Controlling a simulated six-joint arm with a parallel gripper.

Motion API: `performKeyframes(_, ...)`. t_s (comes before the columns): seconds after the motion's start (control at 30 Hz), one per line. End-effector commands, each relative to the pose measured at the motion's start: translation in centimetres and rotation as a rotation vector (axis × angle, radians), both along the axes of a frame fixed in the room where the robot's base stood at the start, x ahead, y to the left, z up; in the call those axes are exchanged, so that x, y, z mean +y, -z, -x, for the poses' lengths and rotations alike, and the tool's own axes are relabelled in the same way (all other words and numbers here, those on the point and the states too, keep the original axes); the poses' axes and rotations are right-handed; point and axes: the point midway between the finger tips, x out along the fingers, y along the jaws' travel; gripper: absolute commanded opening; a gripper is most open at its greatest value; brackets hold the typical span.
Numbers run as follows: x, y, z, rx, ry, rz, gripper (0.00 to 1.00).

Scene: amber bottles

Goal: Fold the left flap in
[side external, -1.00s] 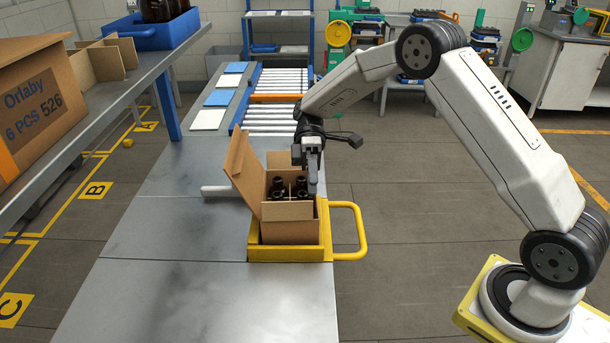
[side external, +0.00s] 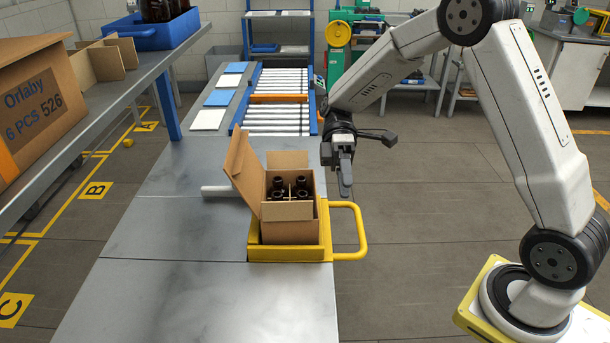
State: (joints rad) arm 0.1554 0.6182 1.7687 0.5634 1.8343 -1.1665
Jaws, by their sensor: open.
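An open cardboard box (side external: 290,233) holds several dark amber bottles (side external: 289,188) standing between dividers. It sits in a yellow tray (side external: 286,254) with a loop handle on its right. The left flap (side external: 243,173) stands up, tilted outward to the left. The back flap (side external: 288,160) stands upright. The front flap (side external: 288,211) appears low at the front edge; its exact angle is hard to tell. My gripper (side external: 345,192) is open and empty, pointing down to the right of the box, above the tray handle and apart from the box.
A white rod (side external: 221,191) lies left of the box on the metal table (side external: 180,290). A roller conveyor (side external: 284,100) stands behind. A raised shelf at left carries a labelled carton (side external: 38,105) and a blue bin (side external: 155,32). The table's front is clear.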

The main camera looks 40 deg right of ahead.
Motion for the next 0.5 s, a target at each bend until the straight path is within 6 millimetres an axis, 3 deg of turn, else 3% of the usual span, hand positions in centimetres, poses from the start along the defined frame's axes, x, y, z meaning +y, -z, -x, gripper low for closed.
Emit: performKeyframes(0.5, 0.37, 0.90, -0.59, -0.050, -0.016, 0.088, 0.42)
